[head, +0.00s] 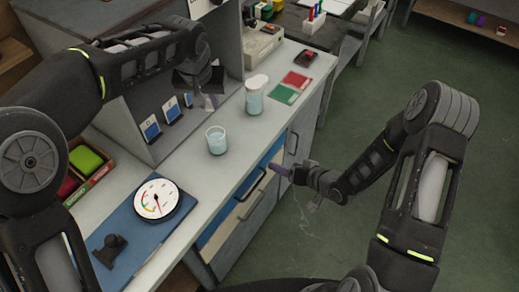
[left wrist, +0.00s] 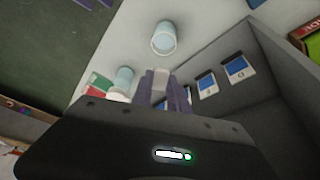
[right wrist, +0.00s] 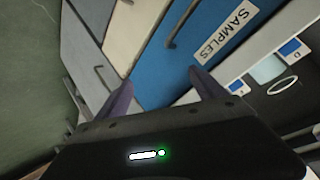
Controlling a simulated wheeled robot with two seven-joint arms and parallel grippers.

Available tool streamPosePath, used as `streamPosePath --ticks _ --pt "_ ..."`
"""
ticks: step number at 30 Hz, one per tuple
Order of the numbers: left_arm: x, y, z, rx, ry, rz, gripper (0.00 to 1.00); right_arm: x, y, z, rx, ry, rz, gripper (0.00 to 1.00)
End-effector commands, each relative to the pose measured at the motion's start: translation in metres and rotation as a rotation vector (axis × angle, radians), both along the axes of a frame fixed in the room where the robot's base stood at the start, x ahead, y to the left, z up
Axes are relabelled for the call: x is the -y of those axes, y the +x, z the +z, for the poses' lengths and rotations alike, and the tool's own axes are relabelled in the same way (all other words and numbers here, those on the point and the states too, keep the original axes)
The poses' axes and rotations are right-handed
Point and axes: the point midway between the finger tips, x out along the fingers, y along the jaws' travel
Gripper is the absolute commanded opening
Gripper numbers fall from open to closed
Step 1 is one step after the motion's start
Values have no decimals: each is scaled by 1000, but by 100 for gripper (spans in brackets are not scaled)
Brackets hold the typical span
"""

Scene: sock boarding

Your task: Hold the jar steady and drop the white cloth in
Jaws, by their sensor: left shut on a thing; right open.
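The open clear jar (head: 216,141), with pale blue contents, stands upright on the grey counter; it also shows in the left wrist view (left wrist: 163,40). My left gripper (head: 208,102) is above the counter, behind the open jar and apart from it. It is shut on a small white piece, apparently the white cloth (left wrist: 160,80), between its purple fingertips. My right gripper (head: 284,170) is open and empty in front of the counter's drawers, to the right of the jar and apart from it. The right wrist view shows its spread fingers (right wrist: 162,80).
A white-lidded jar (head: 255,96) stands behind the open jar, near red and green cards (head: 290,88). A dial scale (head: 157,200) sits on a blue mat nearer me. Cards (head: 151,132) lean in a grey shelf unit. A blue SAMPLES drawer (right wrist: 185,50) faces my right gripper.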

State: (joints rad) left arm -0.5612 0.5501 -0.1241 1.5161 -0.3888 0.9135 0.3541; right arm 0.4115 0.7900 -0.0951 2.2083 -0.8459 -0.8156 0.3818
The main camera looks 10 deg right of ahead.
Motion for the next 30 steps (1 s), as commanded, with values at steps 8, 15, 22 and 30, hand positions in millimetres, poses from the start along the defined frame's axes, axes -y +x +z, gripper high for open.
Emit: streamPosePath --ticks 8,15,22,30 --pt "0 0 0 0 0 0 0 21 23 87 448 21 354 80" --pt "0 0 0 0 0 0 0 -72 8 101 747 -14 656 80" --pt "0 0 0 0 0 0 0 -90 4 106 818 -27 703 80" --pt "0 0 0 0 0 0 0 -90 5 106 815 -25 702 80"
